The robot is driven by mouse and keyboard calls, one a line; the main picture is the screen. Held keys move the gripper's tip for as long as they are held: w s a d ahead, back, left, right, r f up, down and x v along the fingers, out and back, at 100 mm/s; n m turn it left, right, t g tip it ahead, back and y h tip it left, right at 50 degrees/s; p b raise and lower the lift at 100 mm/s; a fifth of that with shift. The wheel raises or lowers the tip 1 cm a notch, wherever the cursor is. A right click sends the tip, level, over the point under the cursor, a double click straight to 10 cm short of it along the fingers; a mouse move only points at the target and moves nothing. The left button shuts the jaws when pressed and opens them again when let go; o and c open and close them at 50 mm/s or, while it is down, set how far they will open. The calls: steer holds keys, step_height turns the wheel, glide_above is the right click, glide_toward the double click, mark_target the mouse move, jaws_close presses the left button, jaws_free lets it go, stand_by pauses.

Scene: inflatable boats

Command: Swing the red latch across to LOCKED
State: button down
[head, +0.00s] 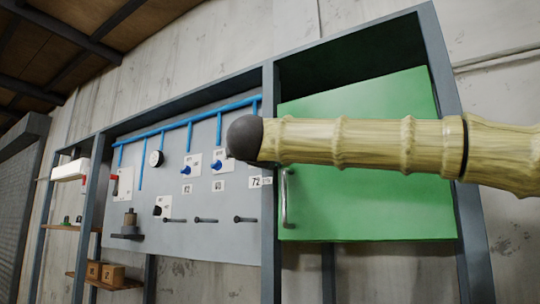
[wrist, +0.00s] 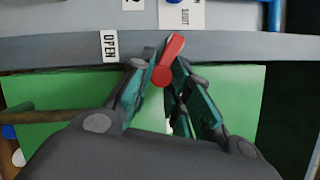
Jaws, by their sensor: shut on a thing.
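The red latch (wrist: 168,58) is in the wrist view, on the grey frame bar (wrist: 250,48) that runs across the picture above the green door (wrist: 75,95). It tilts up and slightly right, with its rounded end low. My gripper (wrist: 160,78) has its two fingers on either side of the latch's lower part, shut on it. A white OPEN label (wrist: 109,46) is on the bar, left of the latch. No LOCKED label can be read. In the head view, the latch and gripper cannot be seen.
In the head view, the green door (head: 360,215) with a metal handle (head: 287,198) fills the right bay. The grey panel (head: 215,240) to its left carries blue pipes (head: 190,121), a gauge (head: 156,158) and several pegs. Small boxes (head: 113,275) stand on a low shelf.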

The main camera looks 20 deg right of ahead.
steer(key=r+n+p, duration=0.1)
steer(key=n+p, duration=0.1)
steer(key=n+g+p, duration=0.1)
steer(key=p, duration=0.1)
steer(key=r+n+g+y+p, duration=0.1)
steer(key=n+p, duration=0.1)
steer(key=p, duration=0.1)
steer(key=shift+s+d+r+n, duration=0.2)
steer(key=shift+s+r+n, duration=0.05)
steer(key=shift+r+n, duration=0.1)
steer(key=c, duration=1.3)
jaws_free()
steer(key=shift+w+a+f, duration=0.1)
